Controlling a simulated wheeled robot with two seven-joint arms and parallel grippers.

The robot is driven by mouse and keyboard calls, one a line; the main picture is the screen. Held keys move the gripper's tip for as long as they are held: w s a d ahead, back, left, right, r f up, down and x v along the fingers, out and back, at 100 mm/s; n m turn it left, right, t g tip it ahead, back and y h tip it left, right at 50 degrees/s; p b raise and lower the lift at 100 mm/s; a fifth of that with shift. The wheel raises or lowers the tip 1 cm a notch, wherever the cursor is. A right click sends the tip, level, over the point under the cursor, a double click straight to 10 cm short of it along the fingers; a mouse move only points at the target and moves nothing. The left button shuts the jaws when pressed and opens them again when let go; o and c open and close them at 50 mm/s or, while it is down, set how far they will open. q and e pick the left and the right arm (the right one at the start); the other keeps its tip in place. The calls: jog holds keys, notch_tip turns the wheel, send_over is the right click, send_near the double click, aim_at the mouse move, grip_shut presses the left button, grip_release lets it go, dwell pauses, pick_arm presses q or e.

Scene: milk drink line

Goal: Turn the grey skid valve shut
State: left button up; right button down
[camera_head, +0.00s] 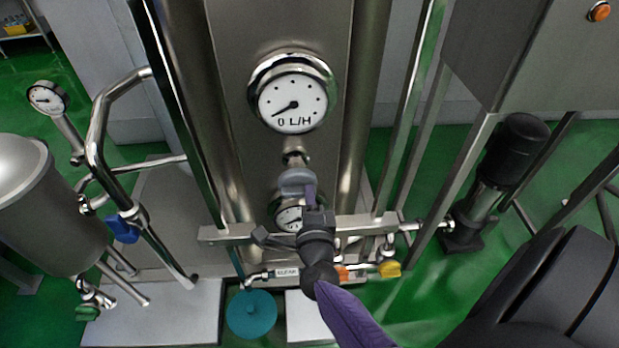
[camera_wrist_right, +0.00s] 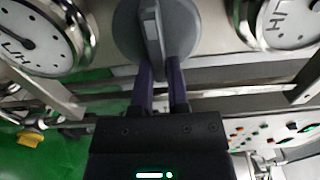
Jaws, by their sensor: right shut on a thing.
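The grey skid valve (camera_head: 296,181) is a round grey knob on the steel panel, below the large dial marked 0 L/H (camera_head: 292,100). My right gripper (camera_head: 308,196) reaches up to it from below and partly hides it in the head view. In the right wrist view the valve (camera_wrist_right: 128,28) shows a raised grip bar, running nearly up and down the picture. The fingers of my right gripper (camera_wrist_right: 163,82) are shut on this bar, one on each side. The large dial's needle points to the lower left. My left gripper is not in view.
A smaller gauge (camera_head: 290,217) sits just below the valve, partly behind my gripper. A steel crossbar (camera_head: 352,224) and a pipe with a yellow handle (camera_head: 389,269) are below. A blue-handled valve (camera_head: 123,229) and a steel tank (camera_head: 45,205) stand left, a dark pump (camera_head: 508,150) right.

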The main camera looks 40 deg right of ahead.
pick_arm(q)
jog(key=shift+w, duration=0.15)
pick_arm(e)
jog(key=shift+f, duration=0.1)
jog(key=c, duration=0.6)
grip_release()
jog(key=shift+c, duration=0.2)
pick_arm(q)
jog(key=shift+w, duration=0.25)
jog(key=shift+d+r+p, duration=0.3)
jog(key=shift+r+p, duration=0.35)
pick_arm(e)
jog(key=v, duration=1)
